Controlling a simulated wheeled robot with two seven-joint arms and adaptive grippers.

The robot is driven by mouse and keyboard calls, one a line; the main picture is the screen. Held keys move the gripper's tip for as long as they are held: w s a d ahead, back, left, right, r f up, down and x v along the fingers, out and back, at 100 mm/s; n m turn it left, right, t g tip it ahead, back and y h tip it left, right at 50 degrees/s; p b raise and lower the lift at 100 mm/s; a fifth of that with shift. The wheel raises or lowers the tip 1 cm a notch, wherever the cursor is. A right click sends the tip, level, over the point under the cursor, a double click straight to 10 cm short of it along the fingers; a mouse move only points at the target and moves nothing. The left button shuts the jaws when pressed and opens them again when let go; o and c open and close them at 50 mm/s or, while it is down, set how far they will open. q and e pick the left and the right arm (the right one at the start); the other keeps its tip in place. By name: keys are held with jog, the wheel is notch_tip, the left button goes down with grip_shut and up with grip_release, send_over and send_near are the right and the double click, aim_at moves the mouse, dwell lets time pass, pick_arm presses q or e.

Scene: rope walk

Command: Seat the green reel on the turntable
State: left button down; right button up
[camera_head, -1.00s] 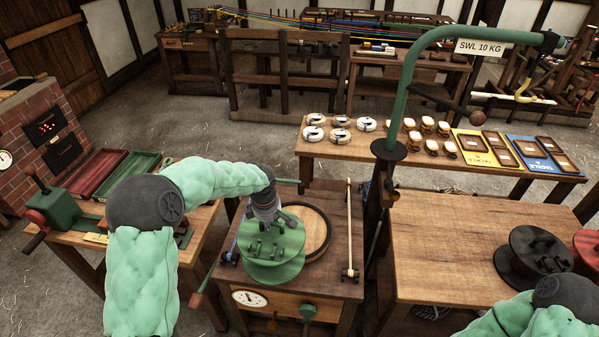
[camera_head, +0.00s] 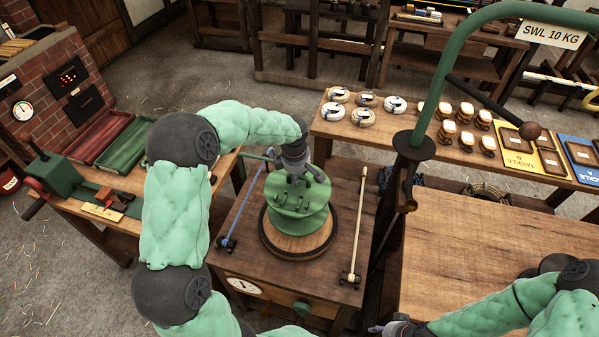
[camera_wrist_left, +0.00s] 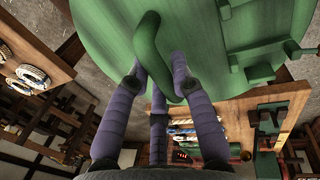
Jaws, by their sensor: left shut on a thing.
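The green reel (camera_head: 297,222) is over the turntable (camera_head: 290,247), a round wooden disc with a dark rim. The disc shows in front of the reel; I cannot tell whether the reel touches it. My left gripper (camera_head: 297,178) is shut on the reel's top from above. In the left wrist view the purple fingers (camera_wrist_left: 160,82) close around a curved green handle (camera_wrist_left: 150,47), with the reel's flange (camera_wrist_left: 100,30) behind. My right gripper (camera_head: 385,328) is only partly seen at the bottom edge; its jaws are unclear.
A blue rod (camera_head: 240,212) and a pale rod (camera_head: 358,225) lie on either side of the turntable. A green crane post (camera_head: 432,95) stands at the right. The right-hand bench (camera_head: 470,240) is largely clear. Red and green trays (camera_head: 125,150) lie at the left.

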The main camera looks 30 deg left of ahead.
aim_at(298, 189)
pick_arm(q)
jog(key=shift+f+b, duration=0.6)
jog(key=shift+f, duration=0.65)
jog(key=shift+f+b, duration=2.1)
jog(key=shift+f, duration=0.25)
jog(key=c, duration=1)
grip_release()
jog(key=shift+f, duration=0.1)
jog(key=shift+r+p, duration=1.45)
jog(key=shift+r, duration=2.1)
